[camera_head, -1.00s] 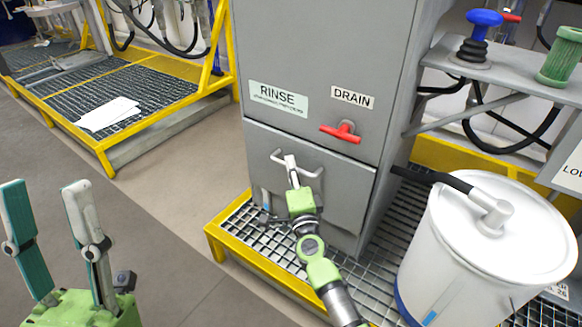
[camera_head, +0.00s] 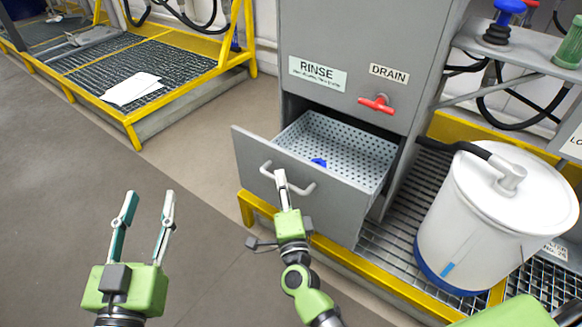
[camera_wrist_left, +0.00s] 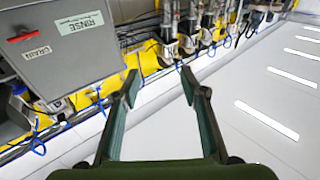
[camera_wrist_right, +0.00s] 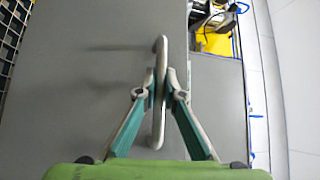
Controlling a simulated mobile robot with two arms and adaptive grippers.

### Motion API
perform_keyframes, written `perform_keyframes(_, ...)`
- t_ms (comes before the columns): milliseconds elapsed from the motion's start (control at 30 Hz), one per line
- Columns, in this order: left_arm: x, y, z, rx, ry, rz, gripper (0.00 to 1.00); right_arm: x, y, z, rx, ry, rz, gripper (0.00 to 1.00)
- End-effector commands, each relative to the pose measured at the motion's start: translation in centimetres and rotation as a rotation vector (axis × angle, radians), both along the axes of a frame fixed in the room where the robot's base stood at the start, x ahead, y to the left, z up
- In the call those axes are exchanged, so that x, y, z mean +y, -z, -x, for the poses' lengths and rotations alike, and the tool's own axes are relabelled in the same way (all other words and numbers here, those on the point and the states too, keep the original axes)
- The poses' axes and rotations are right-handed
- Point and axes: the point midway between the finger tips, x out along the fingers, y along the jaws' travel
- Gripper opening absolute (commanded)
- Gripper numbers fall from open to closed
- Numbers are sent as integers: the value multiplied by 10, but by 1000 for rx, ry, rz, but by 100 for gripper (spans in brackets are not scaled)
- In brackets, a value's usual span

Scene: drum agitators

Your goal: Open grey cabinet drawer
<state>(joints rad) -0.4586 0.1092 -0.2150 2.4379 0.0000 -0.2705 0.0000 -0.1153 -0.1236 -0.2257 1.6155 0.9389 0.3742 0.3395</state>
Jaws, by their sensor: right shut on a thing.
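The grey cabinet (camera_head: 350,40) stands at the centre of the head view. Its lower drawer (camera_head: 245,158) is pulled out, showing a perforated light tray (camera_head: 358,150) inside with a small blue item (camera_head: 319,162) on it. My right gripper (camera_head: 281,180) is at the drawer's handle (camera_head: 303,189). In the right wrist view its fingers (camera_wrist_right: 163,88) are closed around the handle bar (camera_wrist_right: 159,115). My left gripper (camera_head: 147,205) is open and empty, apart from the drawer on its left. The left wrist view shows its spread fingers (camera_wrist_left: 160,85) with nothing between them.
A white lidded drum (camera_head: 480,225) stands on the yellow-edged grating right of the cabinet. A red drain handle (camera_head: 378,104) sits above the drawer. A grated platform (camera_head: 150,70) with white sheets (camera_head: 132,89) is at upper left. The floor left of the drawer is clear.

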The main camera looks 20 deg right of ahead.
Motion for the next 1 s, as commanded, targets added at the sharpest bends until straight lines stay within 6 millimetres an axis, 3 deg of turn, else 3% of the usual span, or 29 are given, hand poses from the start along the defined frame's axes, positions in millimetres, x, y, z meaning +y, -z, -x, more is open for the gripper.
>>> perform_keyframes(233,2,18,-1,80,-4,-21,40,14,1,11,3,-2,0,0)
perform_keyframes(633,2,20,-1,88,-5,-23,40,16,1,12,2,-1,1,0)
perform_keyframes(700,2,19,0,88,-5,-23,40,15,1,12,2,-1,1,24)
perform_keyframes(1000,2,19,0,87,-5,-23,40,15,1,12,1,0,1,26)
